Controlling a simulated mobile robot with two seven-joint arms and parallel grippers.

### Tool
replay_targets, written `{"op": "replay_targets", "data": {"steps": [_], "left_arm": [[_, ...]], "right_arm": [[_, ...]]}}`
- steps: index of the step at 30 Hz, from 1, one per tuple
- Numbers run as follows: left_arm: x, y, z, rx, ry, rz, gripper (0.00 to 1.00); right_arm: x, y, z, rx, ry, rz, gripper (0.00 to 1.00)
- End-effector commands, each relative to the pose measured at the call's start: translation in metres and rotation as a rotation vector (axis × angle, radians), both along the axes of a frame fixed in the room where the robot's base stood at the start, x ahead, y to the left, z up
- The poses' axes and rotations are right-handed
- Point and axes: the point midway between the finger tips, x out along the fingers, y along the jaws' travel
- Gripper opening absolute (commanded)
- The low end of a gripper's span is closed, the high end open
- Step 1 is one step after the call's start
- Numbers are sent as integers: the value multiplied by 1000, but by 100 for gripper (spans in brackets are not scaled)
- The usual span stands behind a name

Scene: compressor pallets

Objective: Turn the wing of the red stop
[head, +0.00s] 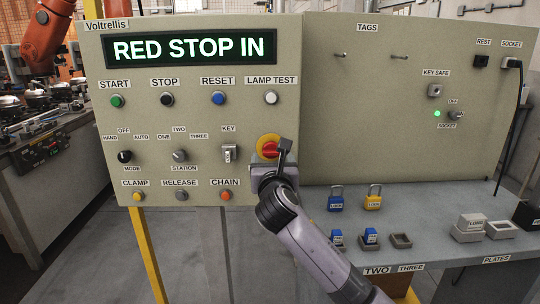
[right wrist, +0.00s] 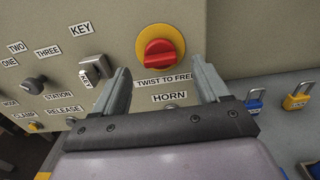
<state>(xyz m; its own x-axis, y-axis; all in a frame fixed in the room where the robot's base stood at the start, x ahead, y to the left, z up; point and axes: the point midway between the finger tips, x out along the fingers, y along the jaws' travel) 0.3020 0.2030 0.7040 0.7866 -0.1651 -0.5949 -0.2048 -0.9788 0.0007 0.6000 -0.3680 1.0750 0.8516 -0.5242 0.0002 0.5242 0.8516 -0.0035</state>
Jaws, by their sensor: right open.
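The red stop (head: 269,148) is a red knob with a wing on a yellow round plate, on the right part of the control panel (head: 190,110). In the right wrist view the red stop (right wrist: 160,53) stands beyond my fingers, above a label reading TWIST TO FREE. The panel's display (head: 190,48) reads RED STOP IN. My right gripper (head: 285,150) is open in front of the panel, partly covering the red stop's right side in the head view. In the right wrist view my right gripper (right wrist: 162,82) has its two fingers apart with nothing between them. My left gripper is not in view.
Other buttons and switches surround the stop, including the key switch (head: 229,153) and chain button (head: 225,195). On the right, a grey shelf (head: 440,205) bears a blue padlock (head: 336,198), a yellow padlock (head: 373,197) and small boxes (head: 468,227).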

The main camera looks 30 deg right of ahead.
Motion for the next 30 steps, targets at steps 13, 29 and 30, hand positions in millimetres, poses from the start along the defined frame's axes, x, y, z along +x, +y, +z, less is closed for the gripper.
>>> {"op": "replay_targets", "data": {"steps": [13, 29, 30], "left_arm": [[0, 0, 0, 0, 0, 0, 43], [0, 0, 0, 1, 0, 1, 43], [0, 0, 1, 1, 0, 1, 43]], "right_arm": [[30, -19, 0, 3, -1, 2, 74], [31, -19, 0, 3, -1, 2, 18], [31, -19, 0, 4, -1, 2, 18]]}}
